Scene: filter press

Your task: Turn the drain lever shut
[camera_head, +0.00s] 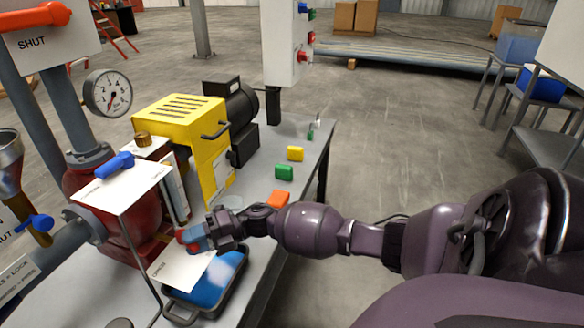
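My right gripper (206,236) reaches in from the right over the bench, beside a small red and blue handle (188,238) at the press's lower front. This handle may be the drain lever; my fingers partly hide it. I cannot tell whether they are closed on it or only next to it. A white card (181,268) with small lettering lies just below the handle. Other levers show: a blue one (115,165) over a white card, a blue one (38,223) at the left, and an orange one (35,15) on a card marked SHUT. My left gripper is out of view.
A blue-filled tray (232,284) sits under my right gripper. A yellow pump housing (199,140) and a pressure gauge (108,93) stand behind. Orange, green and yellow blocks lie along the bench (302,178). The floor (410,130) beyond is open.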

